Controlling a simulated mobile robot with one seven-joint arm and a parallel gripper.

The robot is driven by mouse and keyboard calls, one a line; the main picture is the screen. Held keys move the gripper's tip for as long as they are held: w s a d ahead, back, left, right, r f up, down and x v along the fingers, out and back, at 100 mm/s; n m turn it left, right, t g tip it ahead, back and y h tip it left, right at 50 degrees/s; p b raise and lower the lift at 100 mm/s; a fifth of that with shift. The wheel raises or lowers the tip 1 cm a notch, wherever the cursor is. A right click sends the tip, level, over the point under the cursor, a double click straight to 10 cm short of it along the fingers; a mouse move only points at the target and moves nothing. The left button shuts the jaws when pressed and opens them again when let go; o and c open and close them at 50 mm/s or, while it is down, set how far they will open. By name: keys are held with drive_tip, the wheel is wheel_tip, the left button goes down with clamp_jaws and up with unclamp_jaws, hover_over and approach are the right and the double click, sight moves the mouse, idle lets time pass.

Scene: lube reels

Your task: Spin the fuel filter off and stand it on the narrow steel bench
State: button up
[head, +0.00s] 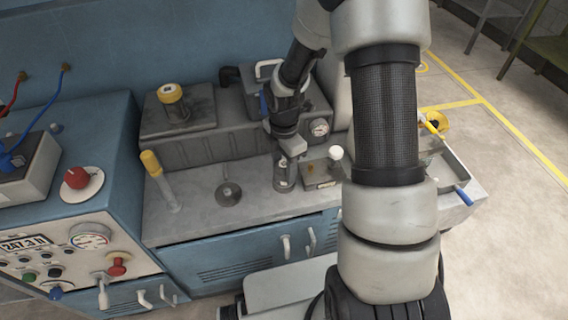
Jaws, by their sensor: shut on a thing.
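My gripper (290,152) points down over the worktop, shut on the top of a small grey canister with a pale label, which I take as the fuel filter (283,180). The filter is upright, low over the grey worktop (225,215); I cannot tell whether its base touches. The gripper's fingers are small and partly hidden by my wrist. The worktop is a narrow grey strip on a blue cabinet; I cannot tell for sure that it is the steel bench named.
Left of the filter are a flat round disc with a stem (228,193) and a yellow-capped clear cylinder (158,178). Right of it are a small box (321,174) and a shallow tray (452,178). A grey tank (215,145) stands behind. My arm hides part of the right side.

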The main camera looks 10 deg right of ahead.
drive_tip(key=shift+f+n, duration=0.15)
drive_tip(key=shift+n, duration=0.35)
drive_tip(key=shift+s, duration=0.1)
drive_tip(key=shift+r+n+p, duration=0.2)
drive_tip(key=shift+n+p, duration=0.8)
drive_tip(key=shift+n, duration=0.1)
drive_tip(key=shift+s+n+p, duration=0.1)
drive_tip(key=shift+n+p, duration=0.3)
drive_tip(key=shift+n, duration=0.1)
drive_tip(key=shift+f+n+p, duration=0.3)
drive_tip(key=shift+n, duration=0.7)
drive_tip(key=shift+r+n+p, duration=0.25)
drive_tip(key=shift+n+p, duration=0.85)
drive_tip(key=shift+p, duration=0.1)
drive_tip(key=shift+f+n+p, duration=0.1)
drive_tip(key=shift+n+p, duration=0.6)
drive_tip(key=shift+n, duration=0.4)
drive_tip(key=shift+f+n, duration=0.2)
drive_tip(key=shift+n, duration=0.2)
